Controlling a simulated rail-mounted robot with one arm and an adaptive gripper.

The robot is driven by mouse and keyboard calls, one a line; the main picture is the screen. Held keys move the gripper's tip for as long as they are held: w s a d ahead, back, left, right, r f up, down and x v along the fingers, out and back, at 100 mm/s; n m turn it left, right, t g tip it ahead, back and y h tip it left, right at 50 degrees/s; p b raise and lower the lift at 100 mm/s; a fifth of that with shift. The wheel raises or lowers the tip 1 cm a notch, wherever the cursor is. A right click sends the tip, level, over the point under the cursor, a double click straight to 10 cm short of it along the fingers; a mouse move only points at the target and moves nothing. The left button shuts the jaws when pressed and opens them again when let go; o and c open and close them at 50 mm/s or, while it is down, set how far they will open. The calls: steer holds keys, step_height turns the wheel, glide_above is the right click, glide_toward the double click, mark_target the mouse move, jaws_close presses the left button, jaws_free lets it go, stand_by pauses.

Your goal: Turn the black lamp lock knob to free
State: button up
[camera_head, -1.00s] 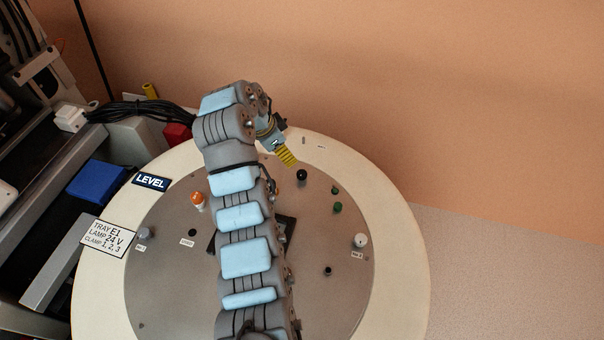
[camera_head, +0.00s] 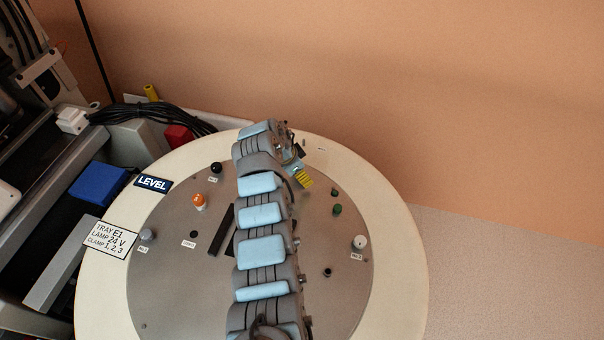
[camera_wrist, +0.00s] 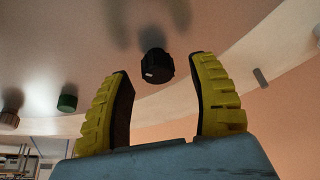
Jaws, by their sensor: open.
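In the wrist view a black knob (camera_wrist: 156,66) with a small white mark stands on the grey plate, centred just beyond the fingertips. My gripper (camera_wrist: 160,75) is open, its yellow ribbed fingers apart on either side of the line to the knob and not touching it. In the head view my gripper (camera_head: 304,180) is over the upper right part of the round plate (camera_head: 180,285) and hides this knob. Another black knob (camera_head: 216,168) stands at the plate's upper left. I cannot read the small labels that would tell which is the lamp lock.
An orange-topped knob (camera_head: 199,201), a white knob (camera_head: 360,242) and a grey knob (camera_head: 147,234) are on the plate. A dark slot (camera_head: 220,230) lies beside my arm.

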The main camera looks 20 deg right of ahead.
steer(key=shift+d+f, duration=0.15)
steer(key=shift+f, duration=0.4)
jaws_close()
